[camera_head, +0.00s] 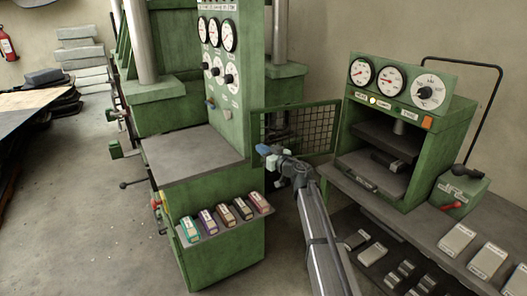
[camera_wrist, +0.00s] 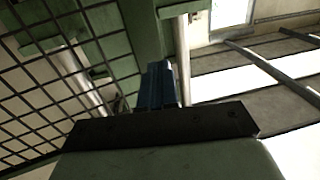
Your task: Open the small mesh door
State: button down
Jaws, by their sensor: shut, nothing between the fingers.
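The small mesh door (camera_head: 312,126) has a green frame with dark wire mesh. In the head view it stands swung out to the left of the small green press (camera_head: 405,130), whose front opening is uncovered. My gripper (camera_head: 264,149) is in front of the door's left, free end, with its blue fingers together and nothing in them. In the wrist view the mesh door (camera_wrist: 50,75) fills the left side, and the blue fingers of my gripper (camera_wrist: 157,85) show just right of it. I cannot tell whether they touch the door frame.
A tall green machine (camera_head: 235,90) with gauges and a grey table (camera_head: 190,158) stands left of my gripper. A bench (camera_head: 385,220) under the small press carries a green control box (camera_head: 457,192) and several metal blocks. Open floor (camera_head: 110,245) lies at front left.

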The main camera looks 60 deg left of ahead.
jog(key=shift+d, duration=0.1)
jog(key=s+d, duration=0.3)
jog(key=d, duration=1)
jog(key=shift+d, duration=0.3)
